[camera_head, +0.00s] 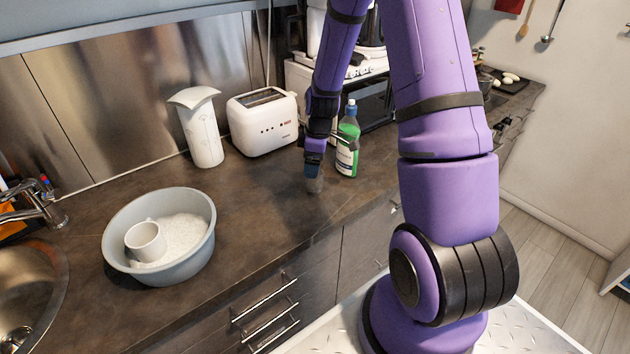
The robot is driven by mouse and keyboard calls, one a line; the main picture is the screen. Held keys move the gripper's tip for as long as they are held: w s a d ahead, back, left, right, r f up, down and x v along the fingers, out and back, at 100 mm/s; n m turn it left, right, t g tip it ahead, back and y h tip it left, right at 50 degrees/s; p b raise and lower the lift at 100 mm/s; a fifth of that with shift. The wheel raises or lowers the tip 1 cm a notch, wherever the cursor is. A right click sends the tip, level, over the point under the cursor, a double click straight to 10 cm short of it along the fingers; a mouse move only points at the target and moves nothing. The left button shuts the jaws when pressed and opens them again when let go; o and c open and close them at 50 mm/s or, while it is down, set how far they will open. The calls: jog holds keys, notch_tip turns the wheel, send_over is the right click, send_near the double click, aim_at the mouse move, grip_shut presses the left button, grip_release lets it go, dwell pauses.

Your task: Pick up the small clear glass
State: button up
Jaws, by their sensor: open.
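A small clear glass (314,185) stands on the dark countertop, right of the grey basin and in front of the green bottle. My gripper (313,172) points down directly over the glass, its fingers at the glass's upper part. The gripper is open. Its fingers and part of my wrist hide the top of the glass, so I cannot tell whether they touch it.
A green bottle (348,140) stands close to the right of my gripper. A white toaster (263,122) and a white container (201,130) stand behind. A grey basin (190,255) holds a white mug (146,241). The counter between basin and glass is clear.

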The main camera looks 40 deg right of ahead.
aim_at(315, 182)
jog(key=shift+w+d+f, duration=0.1)
jog(key=shift+f, duration=3.15)
jog(key=c, duration=1.1)
jog(key=shift+o, duration=0.2)
jog(key=shift+r, duration=0.15)
